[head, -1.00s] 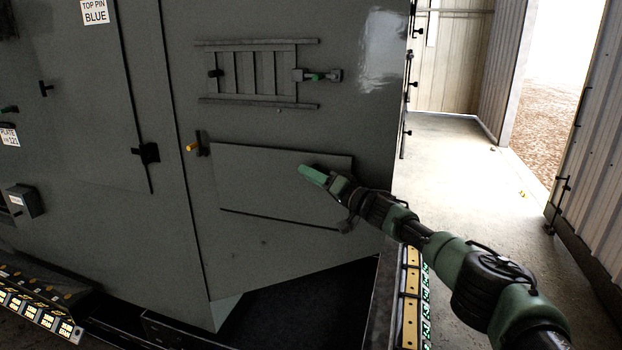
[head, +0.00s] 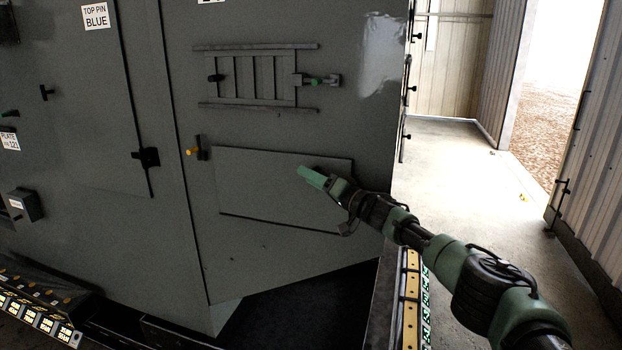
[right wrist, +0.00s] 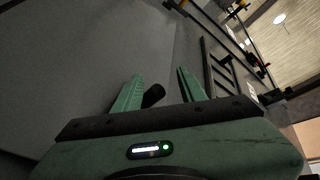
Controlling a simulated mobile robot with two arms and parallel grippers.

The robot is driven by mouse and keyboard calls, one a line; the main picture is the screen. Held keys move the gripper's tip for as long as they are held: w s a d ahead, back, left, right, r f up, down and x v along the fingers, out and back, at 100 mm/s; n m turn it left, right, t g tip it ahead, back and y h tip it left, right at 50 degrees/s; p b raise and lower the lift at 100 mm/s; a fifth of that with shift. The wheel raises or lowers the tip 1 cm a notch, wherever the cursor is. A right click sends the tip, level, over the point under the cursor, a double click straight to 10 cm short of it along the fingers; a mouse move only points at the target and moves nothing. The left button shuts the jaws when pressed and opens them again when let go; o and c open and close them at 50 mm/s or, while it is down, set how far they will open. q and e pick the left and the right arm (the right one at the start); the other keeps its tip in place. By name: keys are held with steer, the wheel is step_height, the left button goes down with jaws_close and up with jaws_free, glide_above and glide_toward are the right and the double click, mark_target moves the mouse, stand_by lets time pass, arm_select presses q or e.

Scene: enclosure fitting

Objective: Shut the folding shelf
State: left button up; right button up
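The folding shelf (head: 265,185) is a flat grey panel on the front of the grey enclosure. In the head view it looks flat or nearly flat against the wall, with a thin dark line along its lower edge. My right gripper (head: 312,177) is in front of the panel's upper right part and hides some of it; whether it touches cannot be told. In the right wrist view the green fingers of this gripper (right wrist: 160,88) are apart. A dark rounded piece (right wrist: 153,95) shows between them, not clearly gripped. My left gripper is out of view.
Above the shelf is a slatted vent (head: 262,78) with a green-tipped latch (head: 315,81). A small box (head: 25,205) juts out at the left. Clear floor (head: 455,165) lies to the right.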

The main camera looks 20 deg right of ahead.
steer(key=b+v, duration=0.1)
steer(key=v, duration=0.6)
steer(key=shift+s+d+b, duration=0.2)
steer(key=shift+s+b, duration=0.15)
steer(key=shift+f, duration=0.1)
